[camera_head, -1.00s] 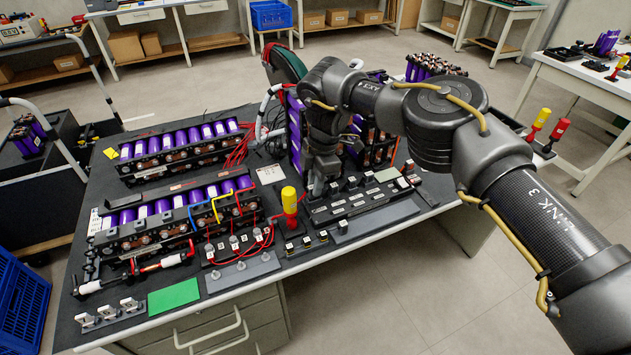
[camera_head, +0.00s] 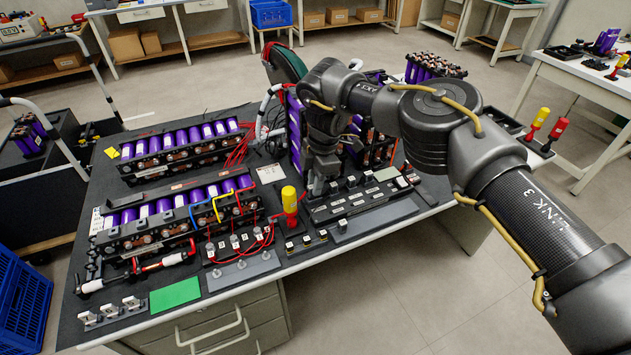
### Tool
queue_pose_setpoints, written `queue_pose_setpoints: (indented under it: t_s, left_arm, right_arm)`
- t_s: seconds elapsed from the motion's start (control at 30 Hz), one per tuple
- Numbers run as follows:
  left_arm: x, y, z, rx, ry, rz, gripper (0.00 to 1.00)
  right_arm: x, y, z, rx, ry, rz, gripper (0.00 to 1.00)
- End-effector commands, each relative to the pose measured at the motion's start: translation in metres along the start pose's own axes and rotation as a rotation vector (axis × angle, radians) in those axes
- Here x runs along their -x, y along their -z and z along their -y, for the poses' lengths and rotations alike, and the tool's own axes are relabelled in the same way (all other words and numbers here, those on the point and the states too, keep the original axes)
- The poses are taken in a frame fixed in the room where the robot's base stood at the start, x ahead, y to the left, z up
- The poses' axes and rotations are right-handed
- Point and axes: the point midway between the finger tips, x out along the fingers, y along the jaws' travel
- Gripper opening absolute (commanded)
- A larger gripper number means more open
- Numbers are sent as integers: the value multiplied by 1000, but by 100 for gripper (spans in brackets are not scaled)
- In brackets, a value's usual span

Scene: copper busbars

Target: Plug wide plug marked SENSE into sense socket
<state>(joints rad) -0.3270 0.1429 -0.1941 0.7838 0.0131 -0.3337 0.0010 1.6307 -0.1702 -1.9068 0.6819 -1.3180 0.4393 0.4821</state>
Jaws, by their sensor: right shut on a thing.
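My right gripper (camera_head: 318,188) points down over the rear left end of a black connector strip (camera_head: 352,202) on the workbench. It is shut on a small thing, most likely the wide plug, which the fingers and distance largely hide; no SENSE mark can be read. The strip carries a row of small labelled blocks and sockets. I cannot tell which is the sense socket, or whether the held thing touches the strip. My left gripper is not in view.
A yellow-handled tool (camera_head: 290,203) stands upright just left of the gripper. Battery modules with purple cells (camera_head: 180,150) and red wires fill the left of the bench. A green pad (camera_head: 175,294) lies at the front edge. Small blocks (camera_head: 306,241) stand in front of the strip.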

Motion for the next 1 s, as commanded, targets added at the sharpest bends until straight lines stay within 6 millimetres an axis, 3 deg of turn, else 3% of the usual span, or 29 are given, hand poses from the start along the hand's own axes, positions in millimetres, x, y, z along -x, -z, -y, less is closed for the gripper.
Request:
queue_pose_setpoints:
  t_s: [1.0]
  left_arm:
    - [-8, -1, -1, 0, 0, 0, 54]
  right_arm:
    - [-17, -3, 0, 0, 0, -1, 0]
